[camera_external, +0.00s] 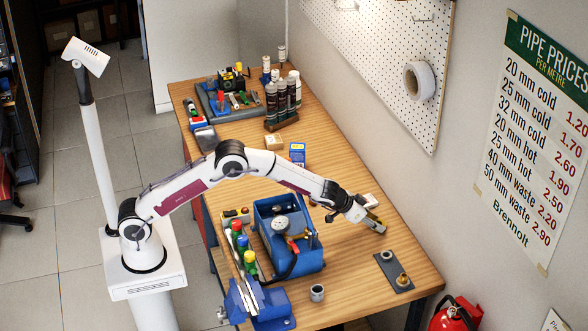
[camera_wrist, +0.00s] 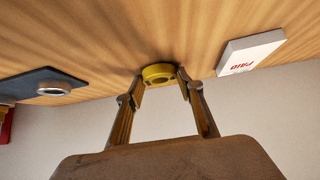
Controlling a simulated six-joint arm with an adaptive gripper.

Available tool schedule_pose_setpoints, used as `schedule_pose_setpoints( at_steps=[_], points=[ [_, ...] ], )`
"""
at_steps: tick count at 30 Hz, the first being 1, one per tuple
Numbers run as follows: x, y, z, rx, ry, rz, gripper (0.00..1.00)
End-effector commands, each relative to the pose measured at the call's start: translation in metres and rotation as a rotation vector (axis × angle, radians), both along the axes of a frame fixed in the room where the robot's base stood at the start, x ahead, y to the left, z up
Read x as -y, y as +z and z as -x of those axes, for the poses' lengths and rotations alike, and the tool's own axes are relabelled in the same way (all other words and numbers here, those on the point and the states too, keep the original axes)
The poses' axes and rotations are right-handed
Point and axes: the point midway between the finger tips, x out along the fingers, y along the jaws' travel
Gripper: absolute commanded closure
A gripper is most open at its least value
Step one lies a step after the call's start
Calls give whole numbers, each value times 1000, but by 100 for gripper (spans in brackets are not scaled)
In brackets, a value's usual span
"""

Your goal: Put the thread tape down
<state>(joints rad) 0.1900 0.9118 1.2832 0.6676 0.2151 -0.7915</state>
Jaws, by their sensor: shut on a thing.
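The thread tape is a yellow ring (camera_wrist: 160,75) in the wrist view. My gripper (camera_wrist: 161,80) is shut on it, with one finger on each side. The tape is at or just above the wooden bench top; I cannot tell whether it touches. In the external view my gripper (camera_external: 375,225) reaches low over the right part of the bench (camera_external: 345,262). The tape is too small there to make out clearly.
A white block marked PAID (camera_wrist: 250,53) lies close to the tape. A dark mat (camera_external: 394,271) with small fittings lies nearby. Bench between tote and mat is clear.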

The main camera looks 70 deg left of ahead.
Motion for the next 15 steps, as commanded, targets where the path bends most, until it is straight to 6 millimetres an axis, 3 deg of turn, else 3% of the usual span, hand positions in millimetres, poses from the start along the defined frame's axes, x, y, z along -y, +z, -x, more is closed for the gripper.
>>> schedule_pose_setpoints(
  at_steps=[9,10,11,15],
  points=[
    [0,-3,0,0,-1,-1,75],
    [0,-3,0,0,-1,-1,55],
    [0,-3,0,0,0,0,48],
    [0,-3,0,0,0,0,46]
  ],
)
